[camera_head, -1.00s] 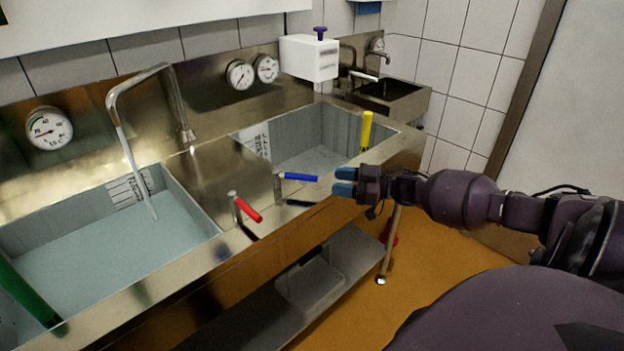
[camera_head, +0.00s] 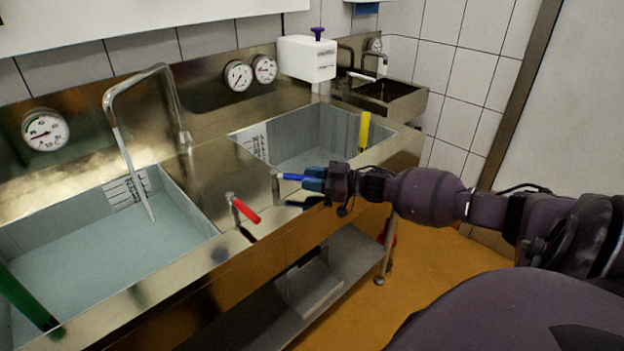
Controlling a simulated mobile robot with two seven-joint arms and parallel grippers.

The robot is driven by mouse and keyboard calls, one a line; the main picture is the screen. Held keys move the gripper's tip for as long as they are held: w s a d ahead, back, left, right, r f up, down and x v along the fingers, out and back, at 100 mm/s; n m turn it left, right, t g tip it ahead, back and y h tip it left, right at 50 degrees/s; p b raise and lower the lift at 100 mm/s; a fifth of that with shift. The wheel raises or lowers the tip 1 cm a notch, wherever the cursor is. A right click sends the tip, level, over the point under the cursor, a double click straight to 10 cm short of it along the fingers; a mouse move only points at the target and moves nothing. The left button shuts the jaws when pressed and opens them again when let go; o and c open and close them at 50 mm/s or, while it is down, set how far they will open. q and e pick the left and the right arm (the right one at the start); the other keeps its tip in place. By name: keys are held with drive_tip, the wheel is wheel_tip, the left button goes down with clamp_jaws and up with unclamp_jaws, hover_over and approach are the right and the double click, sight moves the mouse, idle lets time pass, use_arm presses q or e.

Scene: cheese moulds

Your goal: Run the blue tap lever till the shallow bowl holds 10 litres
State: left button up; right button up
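The blue tap lever (camera_head: 288,177) stands on the front rim of the steel sink unit, right of a red lever (camera_head: 243,208). My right gripper (camera_head: 313,179) is at its right end, its blue fingertips either side of the lever's tip, with a small gap between them. Contact cannot be told. The left basin (camera_head: 110,250) holds a pale bluish surface that looks like water, with a bent spout (camera_head: 118,130) hanging over it. The right basin (camera_head: 305,145) has a scale on its wall. Which basin is the shallow bowl is unclear. My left gripper is out of view.
Round dials (camera_head: 45,130) sit on the back panel. A white box (camera_head: 307,58) and a small sink (camera_head: 385,97) are behind. A lower shelf holds a tub (camera_head: 310,287).

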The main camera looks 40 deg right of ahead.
clamp_jaws()
